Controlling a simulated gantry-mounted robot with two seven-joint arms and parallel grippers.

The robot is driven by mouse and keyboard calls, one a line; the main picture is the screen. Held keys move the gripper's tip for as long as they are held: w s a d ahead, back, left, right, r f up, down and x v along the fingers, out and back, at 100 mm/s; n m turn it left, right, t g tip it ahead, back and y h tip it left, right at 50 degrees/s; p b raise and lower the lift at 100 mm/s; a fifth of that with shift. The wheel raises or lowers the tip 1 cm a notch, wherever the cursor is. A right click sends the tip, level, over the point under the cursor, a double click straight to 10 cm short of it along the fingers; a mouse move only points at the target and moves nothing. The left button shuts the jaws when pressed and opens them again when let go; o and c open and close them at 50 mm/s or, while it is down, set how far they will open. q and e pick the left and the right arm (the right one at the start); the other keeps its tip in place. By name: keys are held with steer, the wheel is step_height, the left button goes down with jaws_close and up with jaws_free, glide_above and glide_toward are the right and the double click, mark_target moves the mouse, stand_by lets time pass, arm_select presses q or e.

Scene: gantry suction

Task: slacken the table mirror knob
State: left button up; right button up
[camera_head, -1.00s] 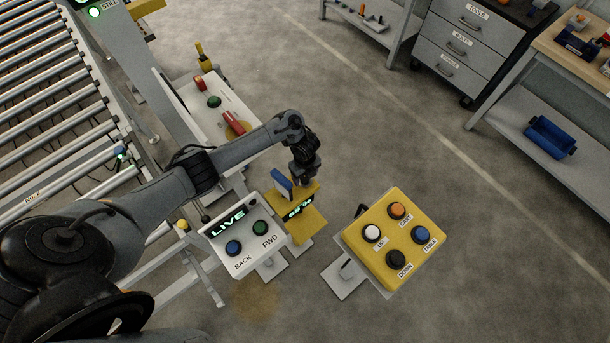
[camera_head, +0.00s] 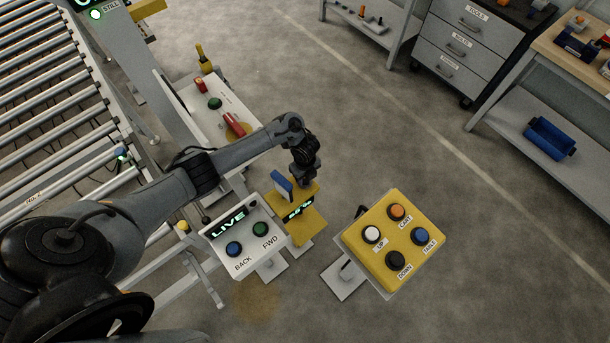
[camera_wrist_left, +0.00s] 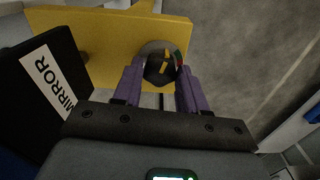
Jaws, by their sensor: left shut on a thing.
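The mirror knob (camera_wrist_left: 160,66) is a round dark knob with a yellow pointer mark, on a yellow panel (camera_wrist_left: 105,40) in the left wrist view. A black block with a white MIRROR label (camera_wrist_left: 48,82) stands beside it. My left gripper (camera_wrist_left: 160,75) has its two purple fingers on either side of the knob and is shut on it. In the head view, my left gripper (camera_head: 303,180) is over the yellow box (camera_head: 298,222) with a green display, and hides the knob. The right gripper is not in view.
A white LIVE panel (camera_head: 243,240) with BACK and FWD buttons is left of the yellow box. A yellow button box (camera_head: 395,240) stands to the right. A roller conveyor (camera_head: 50,110) runs along the left.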

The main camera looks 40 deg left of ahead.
arm_select(q)
steer(key=n+p, duration=0.3)
steer(key=shift+r, duration=0.15)
steer(key=shift+n+p, duration=0.9)
steer(key=shift+n, duration=0.7)
steer(key=o, duration=1.1)
steer(key=shift+c, duration=0.2)
step_height(320, 180, up, 10)
steer(key=p, duration=0.2)
steer(key=shift+r+p, duration=0.25)
steer(key=shift+p, duration=0.15)
